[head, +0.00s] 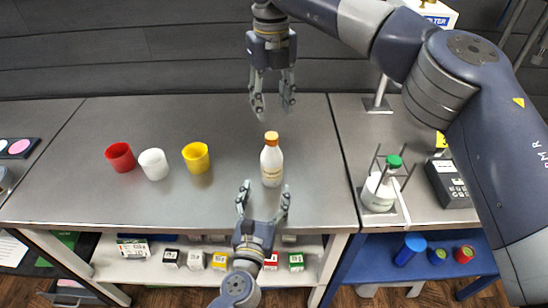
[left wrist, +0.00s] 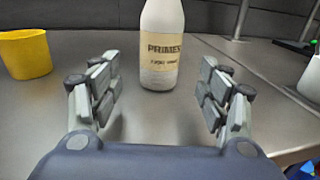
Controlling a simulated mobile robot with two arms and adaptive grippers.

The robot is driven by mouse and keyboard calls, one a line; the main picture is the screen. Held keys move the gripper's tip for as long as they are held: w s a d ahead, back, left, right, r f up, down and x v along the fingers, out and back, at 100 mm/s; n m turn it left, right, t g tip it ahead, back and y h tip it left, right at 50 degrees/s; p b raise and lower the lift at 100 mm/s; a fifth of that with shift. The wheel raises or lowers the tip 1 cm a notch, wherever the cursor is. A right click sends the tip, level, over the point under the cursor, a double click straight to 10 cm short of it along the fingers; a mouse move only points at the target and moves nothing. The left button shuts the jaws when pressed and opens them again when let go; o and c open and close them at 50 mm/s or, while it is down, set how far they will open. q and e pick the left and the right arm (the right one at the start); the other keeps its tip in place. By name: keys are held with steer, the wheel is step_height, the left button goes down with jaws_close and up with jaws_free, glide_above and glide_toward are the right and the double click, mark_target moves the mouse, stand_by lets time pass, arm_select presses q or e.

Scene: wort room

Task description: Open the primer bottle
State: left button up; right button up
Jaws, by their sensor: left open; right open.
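The primer bottle (head: 271,164) is white with an orange cap (head: 271,137) and stands upright on the grey bench. In the left wrist view the labelled bottle (left wrist: 162,45) stands ahead, between the lines of the fingers; its cap is out of frame. My left gripper (head: 263,186) is open, on the near side of the bottle, with its fingers pointing at it. It also shows in the left wrist view (left wrist: 160,90), with nothing between its fingers. My right gripper (head: 272,108) is open and empty, pointing down above and slightly behind the cap.
Red (head: 120,157), white (head: 153,164) and yellow (head: 196,157) cups stand left of the bottle. Small boxes lie on the shelf below. Bench around the bottle is clear.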

mark_target(270, 177)
arm_select(q)
steer(key=shift+w+d+r, duration=0.1)
steer(key=shift+w+r, duration=0.1)
steer(key=shift+w, duration=0.25)
steer(key=shift+w+d+r, duration=0.1)
steer(key=shift+w+r, duration=0.05)
steer(key=shift+w, duration=0.25)
arm_select(e)
steer(key=shift+s+a+r, duration=0.15)
steer(key=shift+s+r, duration=0.15)
steer(key=shift+s, duration=0.35)
arm_select(q)
steer(key=w, duration=0.4)
steer(key=w+d, duration=0.1)
steer(key=w, duration=0.1)
steer(key=shift+w+d+f, duration=0.1)
steer(key=shift+w+f, duration=0.1)
steer(key=shift+f, duration=0.1)
arm_select(e)
steer(key=shift+w+f, duration=0.3)
steer(key=shift+w, duration=0.25)
arm_select(q)
steer(key=shift+w+d+r, duration=0.1)
steer(key=shift+w, duration=0.4)
arm_select(e)
steer(key=shift+s+r, duration=0.15)
steer(key=shift+s, duration=0.15)
